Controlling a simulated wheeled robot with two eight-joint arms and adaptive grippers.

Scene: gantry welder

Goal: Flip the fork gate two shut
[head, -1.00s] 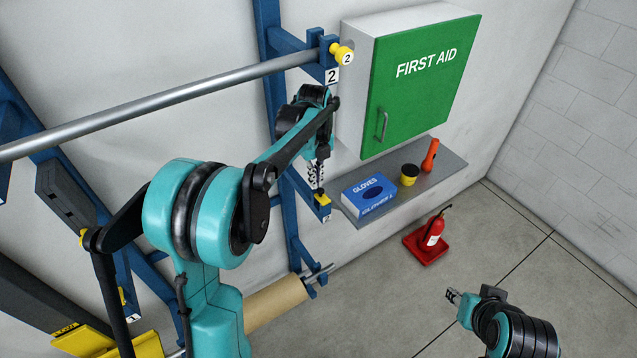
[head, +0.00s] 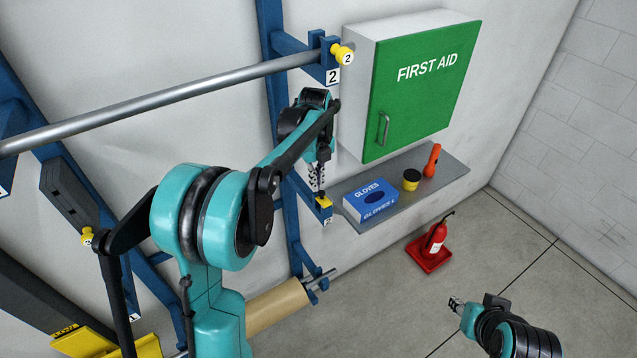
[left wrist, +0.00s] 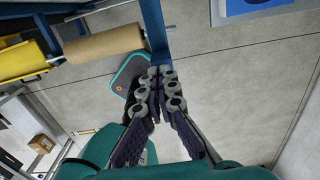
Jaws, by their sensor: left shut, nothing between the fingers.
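A blue fork with a plate marked 2 (head: 332,77) holds the grey bar at the top of the upright. A yellow knob (head: 343,54) marked 2 sits at its end. Lower on the same upright is a small blue bracket with a yellow piece (head: 323,202); its label is too small to read. I cannot tell which part is the gate. My left gripper (head: 318,182) is shut and empty, pointing down just above the yellow piece; contact is unclear. Its closed fingers show in the left wrist view (left wrist: 157,78). My right gripper (head: 455,304) is low at the right, over floor.
A green first aid cabinet (head: 423,90) and a shelf (head: 452,172) with a glove box (head: 370,200) stand close right of my left gripper. A long grey bar (head: 170,100) crosses above my left arm. A brown roll (head: 275,308) is below.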

